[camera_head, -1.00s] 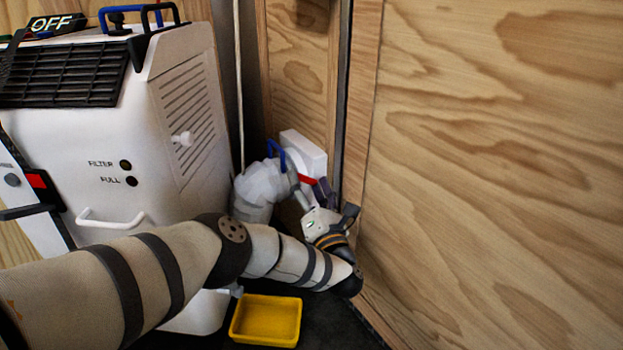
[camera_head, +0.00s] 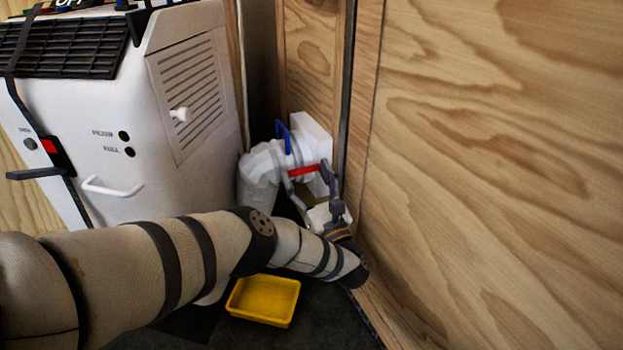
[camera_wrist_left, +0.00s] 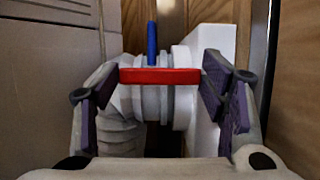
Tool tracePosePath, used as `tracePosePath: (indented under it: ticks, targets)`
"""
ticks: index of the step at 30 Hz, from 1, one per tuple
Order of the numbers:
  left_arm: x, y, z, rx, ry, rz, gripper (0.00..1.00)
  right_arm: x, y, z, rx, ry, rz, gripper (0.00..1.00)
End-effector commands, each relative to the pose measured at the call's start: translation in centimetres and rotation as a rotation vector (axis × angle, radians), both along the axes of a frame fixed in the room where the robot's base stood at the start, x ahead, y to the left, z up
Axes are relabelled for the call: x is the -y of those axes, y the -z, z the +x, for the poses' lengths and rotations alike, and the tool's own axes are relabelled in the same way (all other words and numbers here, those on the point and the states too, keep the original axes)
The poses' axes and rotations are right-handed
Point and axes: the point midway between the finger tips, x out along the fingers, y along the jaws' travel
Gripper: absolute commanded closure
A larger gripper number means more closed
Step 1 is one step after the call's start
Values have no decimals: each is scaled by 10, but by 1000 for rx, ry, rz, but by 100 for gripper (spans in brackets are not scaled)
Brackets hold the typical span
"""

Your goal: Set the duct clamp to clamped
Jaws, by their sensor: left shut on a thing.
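The white duct (camera_head: 262,170) bends from the floor side toward a white wall box (camera_head: 318,135). The duct clamp is a grey band (camera_wrist_left: 152,103) around the duct's end, with a red lever (camera_head: 304,170) and a blue loop (camera_head: 283,136) above it. In the left wrist view the red lever (camera_wrist_left: 160,76) lies level across the front of the duct, and the blue part (camera_wrist_left: 152,42) stands upright behind it. My right gripper is in neither view.
A white filter machine (camera_head: 110,180) stands at the left. A yellow tray (camera_head: 263,299) lies on the dark floor below my left arm. A wooden wall (camera_head: 490,170) closes the right side, near my left wrist.

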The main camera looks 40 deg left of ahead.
Motion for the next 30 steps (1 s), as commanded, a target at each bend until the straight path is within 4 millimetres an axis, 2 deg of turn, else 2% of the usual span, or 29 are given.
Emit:
tracePosePath:
  ticks: [15, 16, 18, 27, 30]
  targets:
    - [-1, 1, 0, 15, 1, -8, 85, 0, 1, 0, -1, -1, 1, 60]
    - [-1, 1, 0, 15, 1, -8, 30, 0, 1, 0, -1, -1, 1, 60]
    - [-1, 1, 0, 15, 1, -8, 14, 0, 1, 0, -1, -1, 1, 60]
    - [0, 1, 0, 15, 0, -7, 14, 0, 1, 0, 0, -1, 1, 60]
    - [6, 4, -2, 13, 2, -9, 14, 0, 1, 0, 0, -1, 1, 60]
